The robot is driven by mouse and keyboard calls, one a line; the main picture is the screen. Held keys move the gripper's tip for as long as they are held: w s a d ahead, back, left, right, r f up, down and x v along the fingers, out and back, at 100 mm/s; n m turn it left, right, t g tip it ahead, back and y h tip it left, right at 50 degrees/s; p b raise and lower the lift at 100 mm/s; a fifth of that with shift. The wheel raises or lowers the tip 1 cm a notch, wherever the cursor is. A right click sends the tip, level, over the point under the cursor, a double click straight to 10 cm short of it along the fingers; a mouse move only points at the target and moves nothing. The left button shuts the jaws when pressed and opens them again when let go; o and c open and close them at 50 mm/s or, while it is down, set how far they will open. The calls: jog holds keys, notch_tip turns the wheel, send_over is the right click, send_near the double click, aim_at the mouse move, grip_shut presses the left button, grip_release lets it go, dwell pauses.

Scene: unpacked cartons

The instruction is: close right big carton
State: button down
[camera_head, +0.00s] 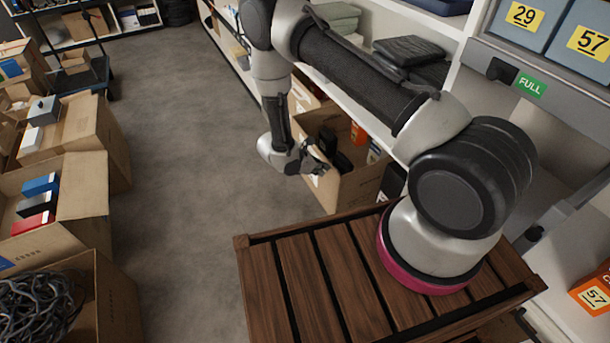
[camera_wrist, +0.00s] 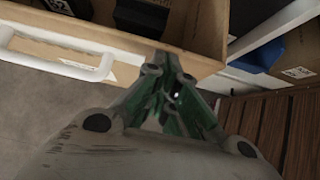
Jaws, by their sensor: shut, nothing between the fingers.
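A big open carton (camera_head: 357,190) stands on the floor to the right of the aisle, beside the shelving. Its top is open and black items (camera_head: 328,141) and an orange box (camera_head: 358,132) show inside. My gripper (camera_head: 318,166) is shut and empty at the carton's near left edge, overlapping it in the head view. In the wrist view my gripper's fingertips (camera_wrist: 172,62) are together just in front of the carton's brown wall (camera_wrist: 205,28). I cannot tell whether they touch it. The flaps are partly hidden by my gripper and arm.
Several open cartons (camera_head: 83,210) line the left side, one holding grey cables (camera_head: 38,308). The grey floor (camera_head: 180,170) between is clear. Shelves with folded dark cloth (camera_head: 410,52) stand close on the right. A white curved bar (camera_wrist: 60,62) crosses the wrist view's left side.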

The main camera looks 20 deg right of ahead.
jog(key=w+d, duration=0.3)
jog(key=d, duration=1.3)
jog(key=shift+d, duration=0.2)
jog(key=shift+w+d, duration=0.1)
jog(key=shift+r, duration=0.1)
